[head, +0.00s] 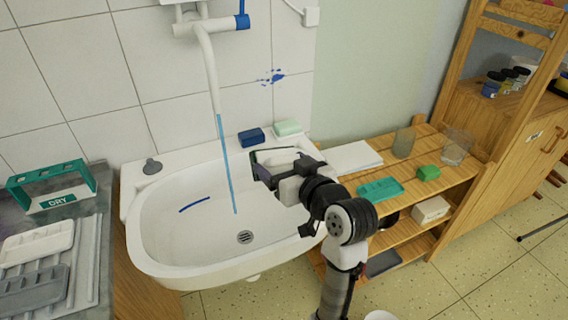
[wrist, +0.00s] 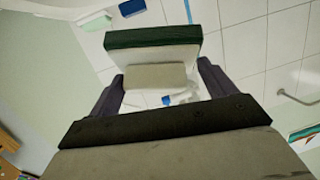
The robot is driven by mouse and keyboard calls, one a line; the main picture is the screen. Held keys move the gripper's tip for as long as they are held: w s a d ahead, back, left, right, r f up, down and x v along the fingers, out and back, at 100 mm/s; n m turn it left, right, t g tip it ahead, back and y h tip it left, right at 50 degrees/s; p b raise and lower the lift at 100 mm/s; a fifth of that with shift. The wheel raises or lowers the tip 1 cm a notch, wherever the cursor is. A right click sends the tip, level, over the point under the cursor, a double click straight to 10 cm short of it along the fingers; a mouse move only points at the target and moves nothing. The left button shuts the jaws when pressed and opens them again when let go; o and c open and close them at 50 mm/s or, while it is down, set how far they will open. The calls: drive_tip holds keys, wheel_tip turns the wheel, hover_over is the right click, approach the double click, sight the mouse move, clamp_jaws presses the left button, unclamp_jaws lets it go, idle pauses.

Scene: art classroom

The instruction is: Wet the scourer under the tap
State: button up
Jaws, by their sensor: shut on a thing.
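My gripper (head: 272,172) is over the right part of the white sink (head: 152,252). It is shut on the scourer (wrist: 152,39), which has a dark green layer and a pale body in the wrist view. In the head view the scourer is partly hidden by my gripper. The tap (head: 208,62) is on the wall above the sink, with a blue lever. A thin blue water stream (head: 224,150) falls from its spout into the basin, near the drain (head: 245,237). The scourer is to the right of the stream, apart from it in the picture.
A blue block (head: 251,136) and a pale green block (head: 287,128) lie on the sink's back rim. A green rack marked DRY (head: 54,202) and trays stand on the left counter. A wooden shelf (head: 405,175) with jars and small items stands to the right.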

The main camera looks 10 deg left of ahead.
sight(272, 168)
drive_tip(key=w+a+f+b, duration=0.1)
drive_tip(key=w+a+f, duration=0.1)
drive_tip(key=w+a, duration=0.5)
drive_tip(key=shift+w+a+f, duration=0.2)
drive_tip(key=shift+a+f, duration=0.1)
drive_tip(key=shift+a, duration=1.7)
drive_tip(key=shift+d, duration=0.1)
drive_tip(key=shift+s+d, duration=0.75)
drive_tip(key=shift+d, duration=0.35)
drive_tip(key=shift+s+d, duration=0.75)
drive_tip(key=shift+d, duration=0.3)
drive_tip(key=shift+s+d, duration=0.75)
drive_tip(key=shift+d, duration=0.35)
drive_tip(key=shift+c, duration=0.2)
drive_tip(key=shift+s+d+r+p, duration=0.35)
drive_tip(key=shift+d+r+p, duration=0.05)
drive_tip(key=shift+d+r, duration=0.15)
drive_tip(key=shift+s+d+r+p, duration=0.3)
drive_tip(key=shift+d+r+p, duration=0.1)
drive_tip(key=shift+r, duration=0.1)
drive_tip(key=shift+s+d+r+p, duration=0.75)
drive_tip(key=shift+d+r, duration=0.2)
drive_tip(key=shift+d, duration=0.1)
